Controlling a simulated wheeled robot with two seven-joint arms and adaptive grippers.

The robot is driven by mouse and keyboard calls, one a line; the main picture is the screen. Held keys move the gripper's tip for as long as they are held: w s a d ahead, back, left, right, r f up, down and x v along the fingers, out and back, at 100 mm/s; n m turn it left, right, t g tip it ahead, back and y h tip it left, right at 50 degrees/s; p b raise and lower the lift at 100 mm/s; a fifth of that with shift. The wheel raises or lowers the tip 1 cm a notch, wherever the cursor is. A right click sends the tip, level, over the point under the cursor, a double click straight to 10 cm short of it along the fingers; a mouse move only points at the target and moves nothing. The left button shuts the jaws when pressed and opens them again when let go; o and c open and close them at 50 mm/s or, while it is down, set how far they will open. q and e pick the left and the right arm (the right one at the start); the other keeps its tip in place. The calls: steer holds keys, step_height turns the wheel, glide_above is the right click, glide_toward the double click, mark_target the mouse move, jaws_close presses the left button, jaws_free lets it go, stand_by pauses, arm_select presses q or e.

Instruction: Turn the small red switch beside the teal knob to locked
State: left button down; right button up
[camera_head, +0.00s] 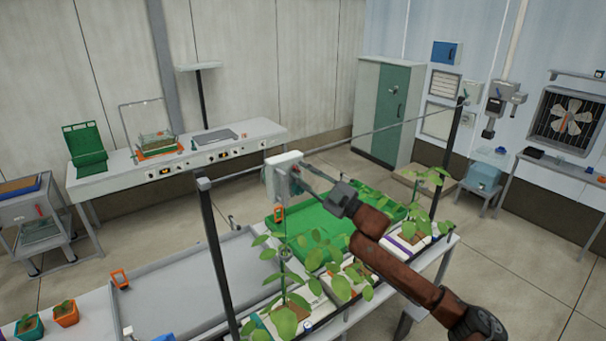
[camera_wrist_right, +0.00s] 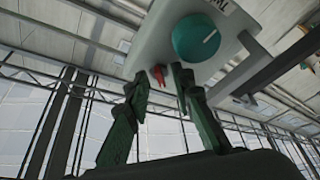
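A pale control box (camera_head: 275,178) hangs at the rail above the bench in the head view. In the right wrist view, the teal knob (camera_wrist_right: 197,38) with a white pointer line is on the face of the box (camera_wrist_right: 157,42). The small red switch (camera_wrist_right: 157,76) is beside it, near the box's edge. My right gripper (camera_wrist_right: 163,80) is partly open, with a dark green fingertip on either side of the switch; I cannot tell whether they touch it. In the head view my right gripper (camera_head: 294,178) is at the box, and the switch cannot be made out. My left gripper is not in view.
Leafy plants (camera_head: 290,310) stand below my right arm, near a green tray (camera_head: 310,238). A metal rail (camera_head: 370,133) on dark posts (camera_head: 217,262) runs beside the box. A grey tray bench (camera_head: 180,300) is at left and a long white bench (camera_head: 110,182) behind. The floor between is clear.

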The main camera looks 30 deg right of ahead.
jaws_close()
